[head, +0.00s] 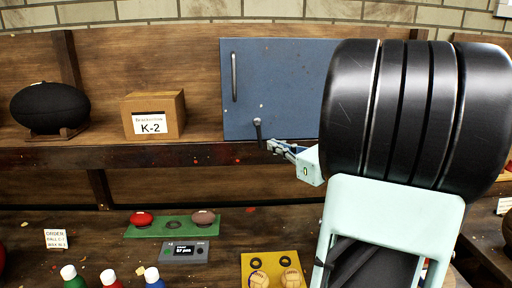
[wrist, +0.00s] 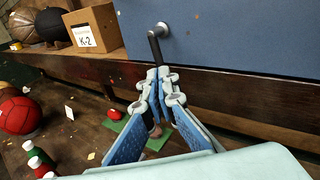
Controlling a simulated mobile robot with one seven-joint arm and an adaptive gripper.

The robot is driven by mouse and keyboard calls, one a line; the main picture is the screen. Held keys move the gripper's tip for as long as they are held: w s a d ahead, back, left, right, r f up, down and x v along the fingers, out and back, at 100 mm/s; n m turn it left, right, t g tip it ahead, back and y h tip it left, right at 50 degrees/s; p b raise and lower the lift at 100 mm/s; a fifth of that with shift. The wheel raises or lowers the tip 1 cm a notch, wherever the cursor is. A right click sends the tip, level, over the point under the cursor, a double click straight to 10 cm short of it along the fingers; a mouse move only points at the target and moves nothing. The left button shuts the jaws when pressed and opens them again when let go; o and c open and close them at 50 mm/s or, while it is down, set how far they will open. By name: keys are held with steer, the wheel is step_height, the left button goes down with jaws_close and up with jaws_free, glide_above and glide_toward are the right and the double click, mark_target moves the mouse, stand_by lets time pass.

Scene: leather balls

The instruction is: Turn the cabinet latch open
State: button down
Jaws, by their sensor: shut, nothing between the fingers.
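The blue cabinet door (head: 285,85) stands on the wooden shelf, with a vertical bar handle (head: 234,77) at its upper left. The dark cabinet latch (head: 258,131) sits at the door's lower edge, its lever hanging down from a round pivot. The latch also shows in the wrist view (wrist: 154,46), with its lever end just beyond my fingertips. My gripper (head: 270,146) is shut and empty, close to the lever's lower end. In the wrist view my gripper (wrist: 159,72) overlaps the lever's tip; I cannot tell whether they touch.
A cardboard box marked K-2 (head: 155,115) and a dark oval ball (head: 50,108) stand on the shelf to the left. The shelf's front edge (head: 120,156) runs below the door. On the lower bench are a green mat (head: 147,231), small balls and bottles.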

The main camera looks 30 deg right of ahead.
mark_target(260, 142)
steer(key=shift+w+a+f+p, duration=0.1)
steer(key=shift+w+a+p, duration=0.05)
steer(key=shift+w, duration=0.7)
steer(key=shift+w+a+p, duration=0.1)
steer(key=shift+w+p, duration=0.05)
steer(key=shift+w, duration=0.7)
steer(key=shift+w+a+f+m+t+b, duration=0.3)
steer(key=shift+w+f+m+b, duration=0.1)
steer(key=shift+b, duration=0.8)
steer(key=shift+r+m+b, duration=0.2)
steer(key=shift+m+b, duration=0.1)
steer(key=shift+b, duration=0.25)
steer(key=shift+a+r, duration=0.1)
